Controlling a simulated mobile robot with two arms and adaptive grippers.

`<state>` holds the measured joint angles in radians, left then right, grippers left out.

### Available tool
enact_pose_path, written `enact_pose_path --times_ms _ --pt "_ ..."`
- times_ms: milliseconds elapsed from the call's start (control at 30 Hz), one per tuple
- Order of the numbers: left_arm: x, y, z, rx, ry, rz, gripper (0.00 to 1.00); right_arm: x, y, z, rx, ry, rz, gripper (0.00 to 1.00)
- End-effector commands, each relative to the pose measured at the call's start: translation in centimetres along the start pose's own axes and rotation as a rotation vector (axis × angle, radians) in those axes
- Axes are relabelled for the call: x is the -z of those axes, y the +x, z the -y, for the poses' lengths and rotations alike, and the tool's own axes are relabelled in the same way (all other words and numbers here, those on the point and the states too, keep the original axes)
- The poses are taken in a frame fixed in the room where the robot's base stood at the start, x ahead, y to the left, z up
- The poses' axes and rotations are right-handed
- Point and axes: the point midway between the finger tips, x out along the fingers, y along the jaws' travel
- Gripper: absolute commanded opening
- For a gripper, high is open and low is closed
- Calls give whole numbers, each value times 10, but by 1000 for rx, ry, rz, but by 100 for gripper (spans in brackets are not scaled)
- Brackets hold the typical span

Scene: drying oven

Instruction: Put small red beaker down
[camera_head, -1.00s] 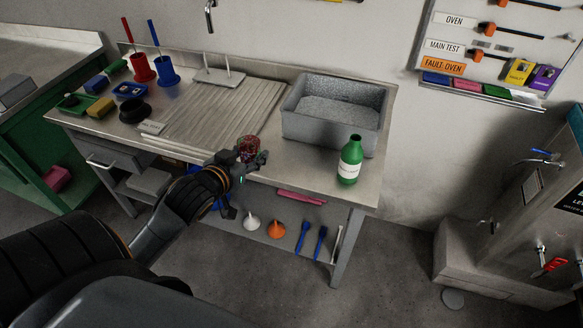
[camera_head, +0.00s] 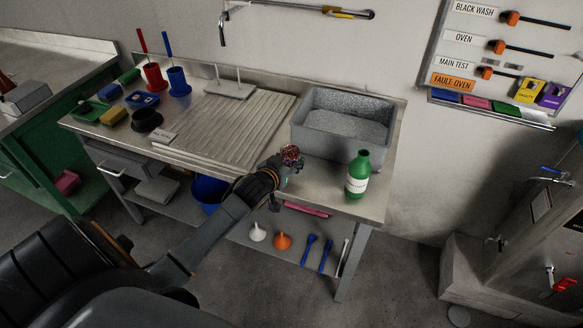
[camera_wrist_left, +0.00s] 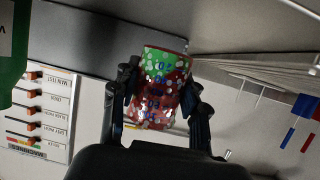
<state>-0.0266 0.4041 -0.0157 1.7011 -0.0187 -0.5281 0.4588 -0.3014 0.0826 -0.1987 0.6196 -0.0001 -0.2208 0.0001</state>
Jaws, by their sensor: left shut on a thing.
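The small red beaker (camera_head: 291,154) is held at the end of my left arm, over the bench between the ribbed drainboard and the green bottle. In the left wrist view the beaker (camera_wrist_left: 160,88) looks red with pale speckles, blue marks and a green part near one end. My left gripper (camera_head: 285,167) is shut on it, and in the left wrist view the fingers (camera_wrist_left: 160,100) press on both its sides. I cannot tell whether the beaker's base touches the bench. My right gripper is not in view.
A green bottle (camera_head: 358,174) stands right of the beaker on the metal bench (camera_head: 325,184). A grey basin (camera_head: 340,146) is behind. The ribbed drainboard (camera_head: 225,130) lies left. Red (camera_head: 154,77) and blue (camera_head: 179,82) cups stand at the back left.

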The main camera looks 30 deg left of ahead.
Motion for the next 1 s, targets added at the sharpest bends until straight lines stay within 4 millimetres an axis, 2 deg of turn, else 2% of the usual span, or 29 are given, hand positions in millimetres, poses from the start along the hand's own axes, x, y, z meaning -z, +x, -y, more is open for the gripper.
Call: enact_pose_path --times_ms 100,167,300,667,700,800,1000 --pt "-10 15 -2 0 -1 3 12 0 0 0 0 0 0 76" --pt "-20 17 -2 0 -1 4 12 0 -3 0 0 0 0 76" --pt "-27 20 -2 -1 -2 1 12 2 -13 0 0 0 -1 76" --pt "-34 22 -2 -1 0 1 12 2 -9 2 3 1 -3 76" --pt "-33 22 -2 0 0 0 48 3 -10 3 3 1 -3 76" --pt "-33 22 -2 -1 0 1 67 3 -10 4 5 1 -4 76" --pt "-33 22 -2 -1 0 1 67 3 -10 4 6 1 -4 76"
